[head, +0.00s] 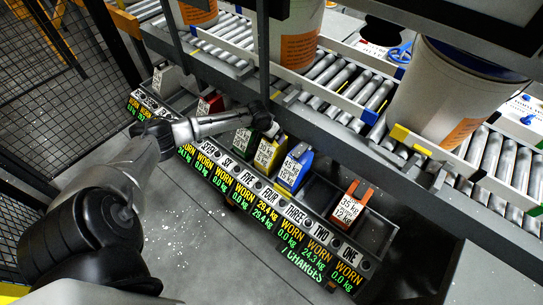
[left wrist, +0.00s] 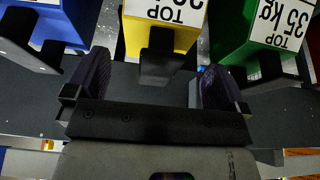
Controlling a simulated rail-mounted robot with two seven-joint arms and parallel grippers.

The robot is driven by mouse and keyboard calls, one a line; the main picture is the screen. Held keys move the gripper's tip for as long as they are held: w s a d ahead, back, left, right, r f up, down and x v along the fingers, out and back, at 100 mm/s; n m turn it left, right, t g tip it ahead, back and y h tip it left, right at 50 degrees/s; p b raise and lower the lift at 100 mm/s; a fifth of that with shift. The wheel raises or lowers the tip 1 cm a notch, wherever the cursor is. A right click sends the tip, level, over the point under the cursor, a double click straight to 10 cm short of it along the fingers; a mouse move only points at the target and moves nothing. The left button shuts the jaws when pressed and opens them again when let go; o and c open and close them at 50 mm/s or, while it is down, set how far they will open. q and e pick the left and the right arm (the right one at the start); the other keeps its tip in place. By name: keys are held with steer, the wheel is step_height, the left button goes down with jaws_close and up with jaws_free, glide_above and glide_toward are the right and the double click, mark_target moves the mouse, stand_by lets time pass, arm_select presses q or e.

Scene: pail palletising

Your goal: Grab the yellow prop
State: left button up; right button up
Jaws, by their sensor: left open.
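The yellow prop (head: 265,154) stands in the rack (head: 318,212) between the green prop (head: 243,140) and the blue prop (head: 295,168). My left gripper (head: 272,128) is above it at its rail side, small and partly hidden in the head view. In the left wrist view the yellow prop (left wrist: 188,38) has a white label reading TOP and a dark tab at its near end. My left gripper (left wrist: 153,70) is open, its fingers apart on either side of that tab. I cannot tell whether they touch it. My right gripper is not in view.
Blue (left wrist: 70,22) and green (left wrist: 232,35) props stand close on either side in the left wrist view. An orange prop (head: 349,207), a red prop (head: 210,104) and a grey one share the rack. A grey rail (head: 335,130) and roller conveyor (head: 370,95) with white pails (head: 438,95) run behind.

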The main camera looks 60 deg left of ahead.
arm_select(q)
steer(key=shift+b+x, duration=0.65)
steer(key=shift+x, duration=1.1)
steer(key=shift+d, duration=0.1)
steer(key=c, duration=1.7)
steer(key=shift+w+r, duration=0.1)
steer(key=shift+r, duration=0.05)
